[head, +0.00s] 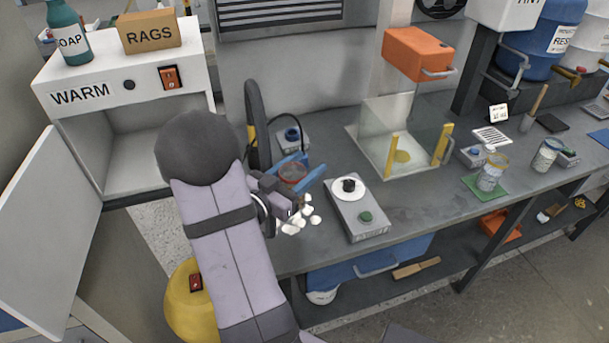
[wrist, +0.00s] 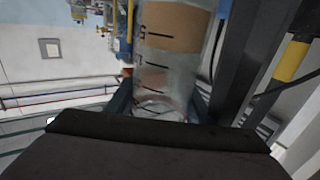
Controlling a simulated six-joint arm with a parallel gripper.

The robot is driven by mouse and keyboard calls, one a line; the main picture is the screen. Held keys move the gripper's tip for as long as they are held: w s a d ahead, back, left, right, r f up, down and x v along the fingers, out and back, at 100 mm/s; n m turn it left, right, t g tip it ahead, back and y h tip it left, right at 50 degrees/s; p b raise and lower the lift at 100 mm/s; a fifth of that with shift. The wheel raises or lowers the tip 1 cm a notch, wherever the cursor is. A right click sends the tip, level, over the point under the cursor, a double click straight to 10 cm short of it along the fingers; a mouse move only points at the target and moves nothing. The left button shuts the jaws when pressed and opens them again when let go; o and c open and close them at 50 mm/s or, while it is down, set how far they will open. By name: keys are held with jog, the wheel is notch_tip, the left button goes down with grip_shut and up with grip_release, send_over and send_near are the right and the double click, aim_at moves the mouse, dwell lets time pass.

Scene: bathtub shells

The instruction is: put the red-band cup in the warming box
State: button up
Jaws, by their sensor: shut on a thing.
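The red-band cup (head: 292,172) is clear, with a reddish rim band, and sits between the blue fingers of my gripper (head: 299,174) in the head view. My gripper is shut on it, held over the left end of the bench. In the wrist view the clear cup wall (wrist: 165,75) with dark graduation marks fills the middle. The warming box (head: 187,80), white and labelled WARM, stands at upper left. Its door (head: 42,225) hangs open to the left. Its visible interior (head: 130,145) looks empty, but my arm hides the right part.
A dark upright post and hose (head: 257,125) stand between the box and the cup. A grey scale-like device (head: 358,212) is to the right. A clear-walled enclosure (head: 385,130) and other cups (head: 491,172) stand further right.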

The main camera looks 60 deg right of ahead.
jog(key=shift+r, duration=0.4)
